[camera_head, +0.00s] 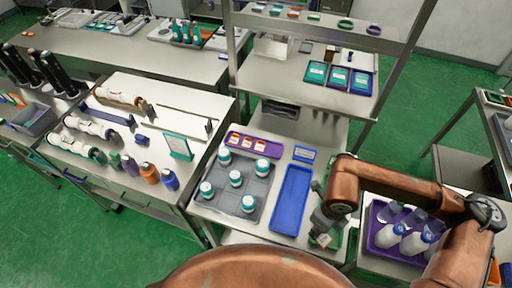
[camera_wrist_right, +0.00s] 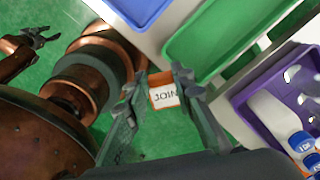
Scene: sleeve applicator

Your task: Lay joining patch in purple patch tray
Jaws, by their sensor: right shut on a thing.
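My right gripper (camera_head: 322,236) is shut on the joining patch (camera_wrist_right: 163,92), a small orange and white piece lettered "JOIN". In the right wrist view the patch sits between the two fingertips of the right gripper (camera_wrist_right: 160,82), over green floor beside the trays. In the head view the patch (camera_head: 325,241) shows small at the fingertips. The purple patch tray (camera_head: 272,150) lies at the back of the bench, left of the gripper, with several orange and white patches in it. My left gripper (camera_wrist_right: 40,37) shows small in the right wrist view, fingers apart and empty.
A blue tray (camera_head: 290,201) and a grey rack (camera_head: 228,172) with several teal-capped jars lie left of my right gripper. A green tray (camera_wrist_right: 210,35) is close beside it. A purple bin (camera_head: 378,238) with white bottles stands to the right. A blue label (camera_head: 304,154) is near the patch tray.

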